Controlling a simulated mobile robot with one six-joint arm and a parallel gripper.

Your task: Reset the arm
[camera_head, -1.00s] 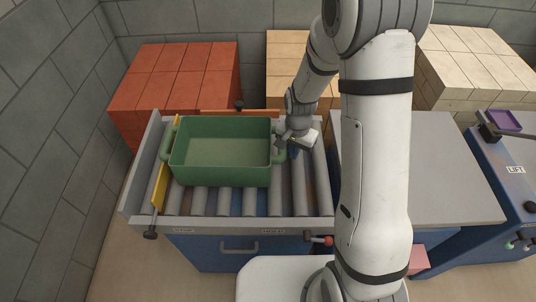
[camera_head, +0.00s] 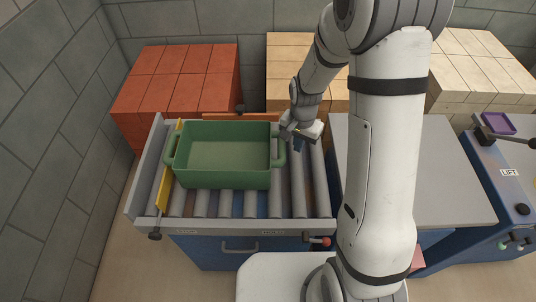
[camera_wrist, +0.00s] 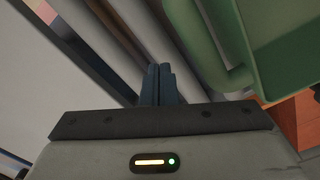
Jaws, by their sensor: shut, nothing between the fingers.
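My gripper (camera_head: 297,143) is over the right part of the roller table, beside the right handle of the green bin. In the wrist view its two dark fingers (camera_wrist: 160,84) are together with nothing between them, above the rollers. The green bin (camera_head: 222,180) stands on the rollers and looks empty inside. Its handle and wall (camera_wrist: 216,45) show at the right of the wrist view, apart from the fingers.
The roller table (camera_head: 250,226) has a yellow bar (camera_head: 163,188) at its left. Red blocks (camera_head: 180,80) and cream blocks (camera_head: 480,68) are stacked behind. A bare grey tabletop (camera_head: 430,180) lies right of the rollers. A blue lift console (camera_head: 510,190) with a purple tray (camera_head: 498,123) stands farther right.

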